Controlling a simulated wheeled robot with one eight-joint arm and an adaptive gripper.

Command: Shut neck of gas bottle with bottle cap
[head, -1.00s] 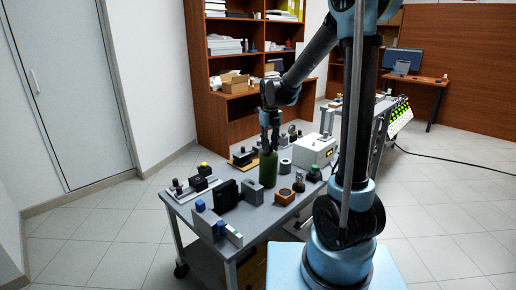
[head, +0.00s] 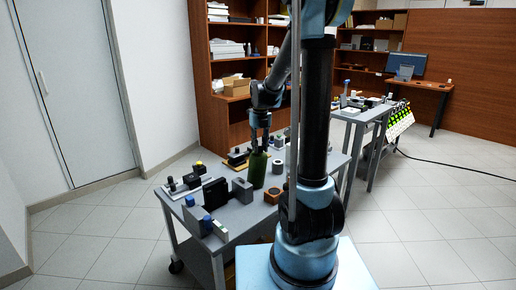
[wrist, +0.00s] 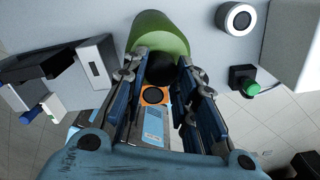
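The green gas bottle (head: 258,171) stands upright on the grey table. In the wrist view its green body (wrist: 160,32) shows beyond my fingertips. My gripper (head: 260,148) points down directly over the bottle's top. In the wrist view a dark round piece, seemingly the bottle cap (wrist: 161,69), fills the gap between my two fingertips (wrist: 163,64). The fingers appear to touch it on both sides. It lies in front of the bottle's top and hides the neck, so I cannot tell whether it is seated on it.
A grey block (head: 242,190) and a black box (head: 215,192) stand left of the bottle. An orange block (head: 272,195) with a dark round top is close on its right. A grey cylinder (wrist: 237,18) and a green button (wrist: 252,88) are nearby. Blue-topped pieces (head: 206,222) stand at the front.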

